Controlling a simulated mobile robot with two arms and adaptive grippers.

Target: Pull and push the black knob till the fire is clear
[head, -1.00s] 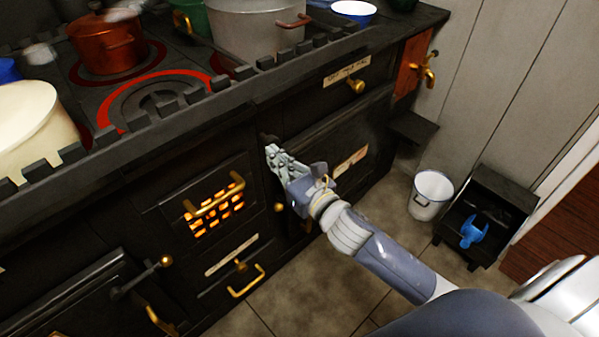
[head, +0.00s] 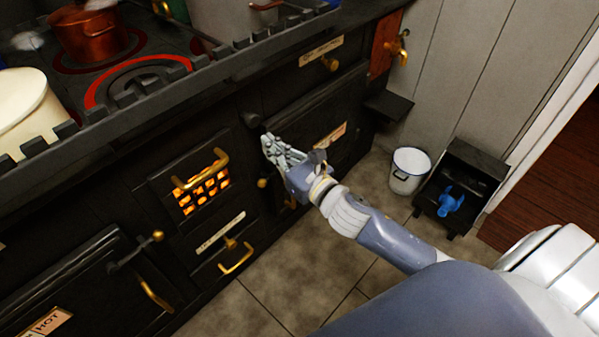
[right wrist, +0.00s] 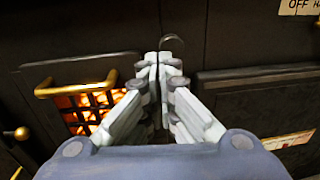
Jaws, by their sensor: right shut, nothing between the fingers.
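The black knob (head: 253,119) is a small dark round knob on the black stove front, up and right of the fire grate. In the right wrist view the knob (right wrist: 171,43) shows just beyond my fingertips. My right gripper (head: 269,143) is shut and empty, just below and right of the knob in the head view. Its fingers also show together in the right wrist view (right wrist: 160,64). Whether they touch the knob I cannot tell. The fire (head: 203,192) glows orange behind a barred grate with a brass handle. My left gripper is not in view.
A copper pot (head: 92,36) and a cream pot (head: 25,110) stand on the stove top behind a notched rail. Brass handles stick out from the front. A white bucket (head: 408,172) stands on the tiled floor, beside a dark stand (head: 474,160) with a blue object.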

